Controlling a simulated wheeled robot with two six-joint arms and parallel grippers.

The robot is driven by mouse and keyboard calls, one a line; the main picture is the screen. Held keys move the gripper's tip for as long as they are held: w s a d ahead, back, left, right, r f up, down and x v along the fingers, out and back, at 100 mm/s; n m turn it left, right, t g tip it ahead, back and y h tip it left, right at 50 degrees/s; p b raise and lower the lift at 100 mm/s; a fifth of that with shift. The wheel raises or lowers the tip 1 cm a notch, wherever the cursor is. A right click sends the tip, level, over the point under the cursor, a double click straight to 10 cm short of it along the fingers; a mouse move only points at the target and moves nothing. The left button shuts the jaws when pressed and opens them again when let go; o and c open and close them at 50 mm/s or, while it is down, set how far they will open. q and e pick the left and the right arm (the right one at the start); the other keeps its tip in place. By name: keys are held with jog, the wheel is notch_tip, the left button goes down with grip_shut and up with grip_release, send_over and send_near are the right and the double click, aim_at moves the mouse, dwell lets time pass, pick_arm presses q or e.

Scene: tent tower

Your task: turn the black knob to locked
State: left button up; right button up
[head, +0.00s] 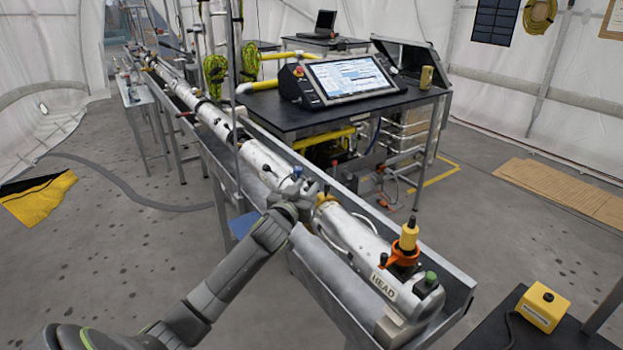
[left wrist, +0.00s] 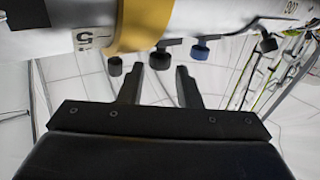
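A long white cylindrical tool (head: 355,240) lies in a metal trough. In the left wrist view, several small knobs stick out of the tool (left wrist: 210,15) near its yellow band (left wrist: 142,25). One black knob (left wrist: 160,59) shows between the tips of my left gripper (left wrist: 160,72), whose two fingers are apart. I cannot tell whether they touch it. Another black knob (left wrist: 115,66) is just left of the fingers. A blue knob (left wrist: 200,51) and a further black knob (left wrist: 268,43) are to the right. In the head view my left gripper (head: 308,192) is at the tool, beside the blue knob (head: 297,171). My right gripper is not in view.
The metal trough's edge (head: 325,285) runs along the tool's near side. A yellow-capped fitting with an orange collar (head: 404,250) and a green-topped knob (head: 430,279) stand up at the HEAD end. A dark table with a monitor (head: 350,78) is behind. Open floor lies left.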

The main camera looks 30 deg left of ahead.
aim_at(310, 183)
pick_arm(q)
jog(key=shift+w+a, duration=0.2)
jog(key=shift+w, duration=0.9)
jog(key=shift+w+a, duration=0.2)
jog(key=shift+w, duration=0.85)
jog(key=c, duration=0.7)
